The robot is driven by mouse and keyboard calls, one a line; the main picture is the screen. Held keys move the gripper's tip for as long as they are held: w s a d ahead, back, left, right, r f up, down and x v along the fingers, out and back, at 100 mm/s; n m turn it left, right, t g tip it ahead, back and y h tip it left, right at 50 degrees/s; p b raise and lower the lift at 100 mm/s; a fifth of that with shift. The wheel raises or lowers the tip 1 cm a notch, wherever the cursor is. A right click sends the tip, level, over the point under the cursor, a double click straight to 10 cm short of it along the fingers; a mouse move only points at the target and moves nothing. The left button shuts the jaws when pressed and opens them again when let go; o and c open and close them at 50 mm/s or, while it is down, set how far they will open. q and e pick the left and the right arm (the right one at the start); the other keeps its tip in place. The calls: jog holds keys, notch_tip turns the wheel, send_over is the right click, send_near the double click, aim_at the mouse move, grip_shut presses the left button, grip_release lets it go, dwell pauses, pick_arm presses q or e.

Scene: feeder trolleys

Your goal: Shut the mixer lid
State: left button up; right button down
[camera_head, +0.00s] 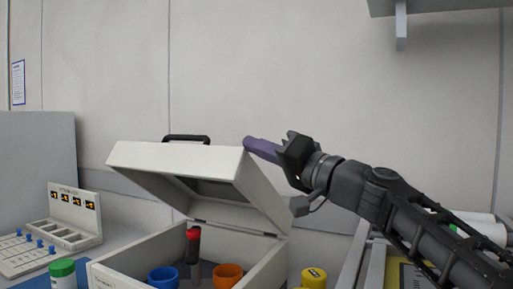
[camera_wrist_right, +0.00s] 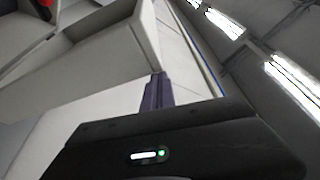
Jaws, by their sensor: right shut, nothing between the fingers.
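The mixer (camera_head: 135,272) is a pale box with its lid (camera_head: 150,157) raised and tilted open, with a black handle (camera_head: 187,138) on the lid's upper edge. Inside the box are a blue cup (camera_head: 163,277), an orange cup (camera_head: 228,275) and a dark tube with a red cap (camera_head: 193,236). My right gripper (camera_head: 262,149) is shut and empty, its purple fingers at the lid's upper right corner; I cannot tell whether they touch it. In the right wrist view the fingers (camera_wrist_right: 157,92) show beside the lid's pale edge (camera_wrist_right: 125,60). My left gripper is not in view.
A green-capped bottle (camera_head: 62,273) stands left of the mixer, and a yellow-capped one (camera_head: 314,278) to its right. A shelf (camera_head: 425,6) hangs at the upper right.

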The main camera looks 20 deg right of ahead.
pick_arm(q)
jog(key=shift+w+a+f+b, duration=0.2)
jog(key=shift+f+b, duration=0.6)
pick_arm(e)
jog(key=v, duration=0.8)
